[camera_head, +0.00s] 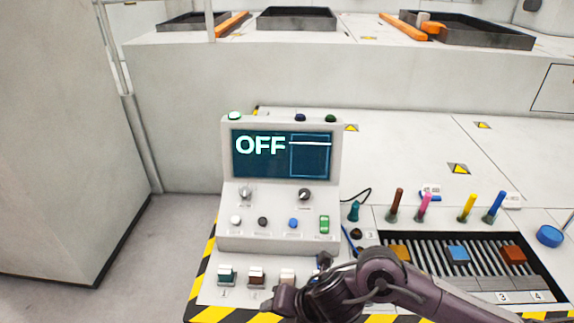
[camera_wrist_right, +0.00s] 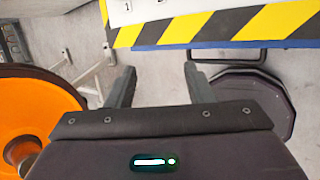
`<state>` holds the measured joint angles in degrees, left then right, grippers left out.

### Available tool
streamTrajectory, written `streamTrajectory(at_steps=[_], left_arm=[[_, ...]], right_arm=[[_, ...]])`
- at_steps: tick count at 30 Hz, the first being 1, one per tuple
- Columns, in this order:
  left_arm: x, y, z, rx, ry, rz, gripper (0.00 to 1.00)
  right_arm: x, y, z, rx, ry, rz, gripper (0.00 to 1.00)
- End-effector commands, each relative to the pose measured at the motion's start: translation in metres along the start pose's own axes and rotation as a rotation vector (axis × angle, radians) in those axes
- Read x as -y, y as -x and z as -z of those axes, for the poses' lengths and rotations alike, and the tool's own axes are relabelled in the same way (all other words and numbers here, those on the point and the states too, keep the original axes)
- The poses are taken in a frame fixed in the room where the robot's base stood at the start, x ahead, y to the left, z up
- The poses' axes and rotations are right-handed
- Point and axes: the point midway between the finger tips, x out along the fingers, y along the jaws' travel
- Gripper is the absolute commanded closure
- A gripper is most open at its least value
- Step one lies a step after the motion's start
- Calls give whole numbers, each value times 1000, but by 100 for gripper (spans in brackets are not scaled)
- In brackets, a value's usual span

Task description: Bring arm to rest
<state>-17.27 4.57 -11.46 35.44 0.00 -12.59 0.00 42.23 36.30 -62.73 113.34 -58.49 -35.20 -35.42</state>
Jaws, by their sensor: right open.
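My right arm comes in from the lower right in the head view and lies over the front of the control console (camera_head: 228,235). Its gripper end is near the console's front row of switches, and its fingers are not clear there. In the right wrist view my right gripper (camera_wrist_right: 160,88) is open, with its two dark fingers apart and nothing between them. Beyond the fingers are the yellow-black striped edge (camera_wrist_right: 215,28) and the floor. My left gripper is not in view.
The console screen (camera_head: 282,155) reads OFF. Coloured pegs (camera_head: 424,207) and a slotted rack (camera_head: 430,262) stand on the right. A round orange thing (camera_wrist_right: 40,115) lies left in the wrist view, and a dark many-sided plate (camera_wrist_right: 262,97) lies right. Bare floor (camera_head: 150,235) is left of the console.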

Motion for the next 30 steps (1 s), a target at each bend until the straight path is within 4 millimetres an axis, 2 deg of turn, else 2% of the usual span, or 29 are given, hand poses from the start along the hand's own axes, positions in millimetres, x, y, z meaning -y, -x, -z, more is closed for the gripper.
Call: streamTrajectory(at_steps=[1,4,7,9,11,15,17,21,24,30], left_arm=[[0,0,0,0,0,0,64],[0,0,0,0,0,0,64],[0,0,0,0,0,0,64],[0,0,0,0,0,0,64],[0,0,0,0,0,0,64],[0,0,1,-1,0,0,64],[0,0,1,-1,0,0,64],[0,0,2,-2,0,1,64],[0,0,2,-2,0,1,64],[0,0,2,-3,0,1,64]], right_arm=[[-25,0,11,24,-113,-75,52],[-59,12,9,96,-383,-192,52],[-71,30,-2,163,-695,-273,52],[-64,43,-13,210,-934,-304,52],[-50,54,-21,249,-1150,-317,52],[9,76,-28,350,-1640,-287,52],[35,83,-24,391,-1814,-258,52],[89,98,-8,479,-2129,-184,52],[120,107,7,537,-2308,-127,52],[171,125,43,651,-2599,-10,52]])
